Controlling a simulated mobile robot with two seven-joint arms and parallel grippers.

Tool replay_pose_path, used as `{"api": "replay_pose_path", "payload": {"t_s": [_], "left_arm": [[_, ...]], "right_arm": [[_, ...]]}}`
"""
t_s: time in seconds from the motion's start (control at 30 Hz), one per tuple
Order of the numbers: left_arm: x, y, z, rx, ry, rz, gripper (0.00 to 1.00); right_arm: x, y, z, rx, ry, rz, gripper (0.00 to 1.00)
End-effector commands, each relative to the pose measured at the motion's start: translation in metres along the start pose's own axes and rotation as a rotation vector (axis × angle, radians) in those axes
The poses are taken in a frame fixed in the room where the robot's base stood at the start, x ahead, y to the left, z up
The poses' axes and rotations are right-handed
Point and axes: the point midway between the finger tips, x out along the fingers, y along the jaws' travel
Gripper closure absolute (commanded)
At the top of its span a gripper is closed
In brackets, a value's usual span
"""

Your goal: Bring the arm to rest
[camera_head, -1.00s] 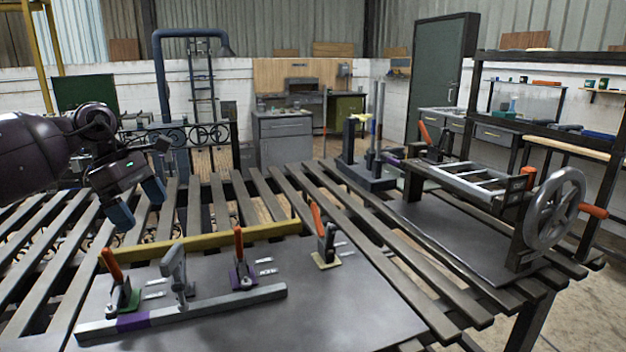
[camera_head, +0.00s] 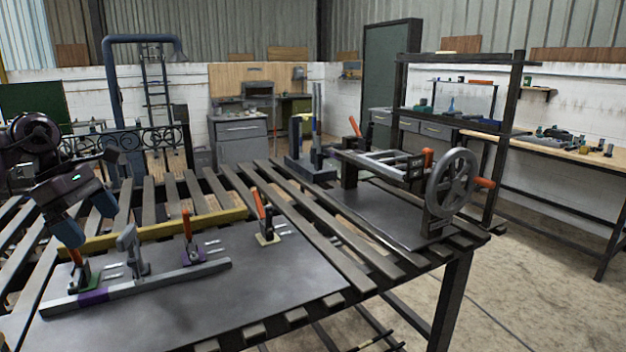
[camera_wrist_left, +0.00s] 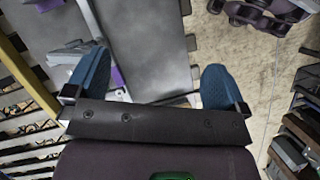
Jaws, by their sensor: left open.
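My left gripper (camera_head: 88,220) is at the left of the head view, above the slatted table (camera_head: 150,200) and behind the left end of the clamp fixture. Its two blue-tipped fingers are apart and nothing is between them. In the left wrist view the blue fingers (camera_wrist_left: 150,90) are spread wide, with the grey plate below and between them. My right gripper is in neither view.
A grey plate (camera_head: 270,275) carries a steel bar (camera_head: 140,287) and several orange-handled clamps. A yellow bar (camera_head: 160,231) lies behind them. A scroll bender with a handwheel (camera_head: 452,184) stands on the right plate. Open floor (camera_head: 530,270) lies to the right.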

Motion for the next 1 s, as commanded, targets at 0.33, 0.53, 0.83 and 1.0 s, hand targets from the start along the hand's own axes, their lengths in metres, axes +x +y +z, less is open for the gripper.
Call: {"api": "replay_pose_path", "payload": {"t_s": [0.33, 0.53, 0.83, 1.0], "left_arm": [[0.114, -0.009, 0.072, -0.129, -0.427, -0.004, 0.0], [0.169, -0.027, 0.122, -0.359, -0.785, -0.03, 0.0], [0.208, -0.05, 0.152, -0.915, -1.293, -0.09, 0.0], [0.223, -0.061, 0.137, -1.314, -1.53, -0.118, 0.0]], "right_arm": [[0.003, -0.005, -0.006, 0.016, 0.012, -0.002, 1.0], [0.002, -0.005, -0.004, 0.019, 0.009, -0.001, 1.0], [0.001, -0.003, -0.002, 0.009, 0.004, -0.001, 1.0], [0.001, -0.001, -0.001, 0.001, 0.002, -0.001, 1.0]]}}
